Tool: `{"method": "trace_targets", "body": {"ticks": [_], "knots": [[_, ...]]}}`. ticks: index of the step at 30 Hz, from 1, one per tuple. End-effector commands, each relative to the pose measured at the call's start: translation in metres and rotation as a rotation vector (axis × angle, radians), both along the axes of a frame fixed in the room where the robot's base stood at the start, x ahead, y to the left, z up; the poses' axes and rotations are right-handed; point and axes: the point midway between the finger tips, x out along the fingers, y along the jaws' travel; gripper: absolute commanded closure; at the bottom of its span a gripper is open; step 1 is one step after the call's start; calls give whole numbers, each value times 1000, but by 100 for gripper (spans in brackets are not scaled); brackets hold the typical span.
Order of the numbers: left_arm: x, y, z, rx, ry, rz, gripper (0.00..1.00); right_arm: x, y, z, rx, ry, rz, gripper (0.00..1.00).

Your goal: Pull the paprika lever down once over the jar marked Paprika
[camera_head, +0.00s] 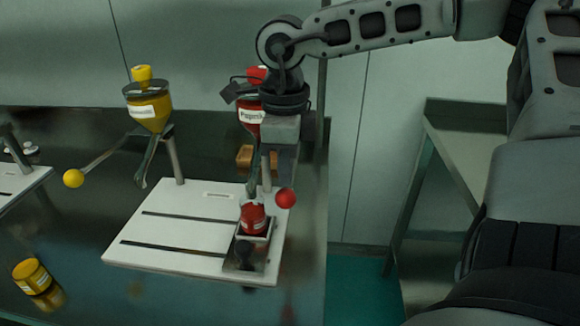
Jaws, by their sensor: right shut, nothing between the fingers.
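The paprika dispenser (249,117) is a red hopper with a white label, partly hidden behind my right wrist. Its lever ends in a red ball knob (286,198). A small red jar (253,218) stands upright in a metal holder (245,256) on the white board, below the dispenser's spout; its label is too small to read. My right gripper (284,176) points down just above the red knob, shut and empty; I cannot tell whether it touches the knob. The lever's arm is mostly hidden. My left gripper is out of view.
A yellow dispenser (149,110) with a yellow-knobbed lever (74,178) stands to the left. The white board (165,240) has two dark slots. A yellow jar (32,276) is at lower left. A grey-framed table (470,125) stands at right.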

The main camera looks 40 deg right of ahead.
Motion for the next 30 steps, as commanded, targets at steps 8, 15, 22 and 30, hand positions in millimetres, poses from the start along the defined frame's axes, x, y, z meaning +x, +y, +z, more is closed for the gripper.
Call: {"method": "trace_targets", "body": {"ticks": [8, 15, 22, 30], "knots": [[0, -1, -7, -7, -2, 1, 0, 0, 0, -9, 0, 0, 0, 100], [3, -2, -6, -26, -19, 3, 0, 0, 0, -18, 0, 0, 0, 100], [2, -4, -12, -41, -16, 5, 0, 0, 0, -28, -1, 1, 0, 100], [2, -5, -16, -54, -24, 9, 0, 0, 0, -38, 0, 0, 0, 100]]}}
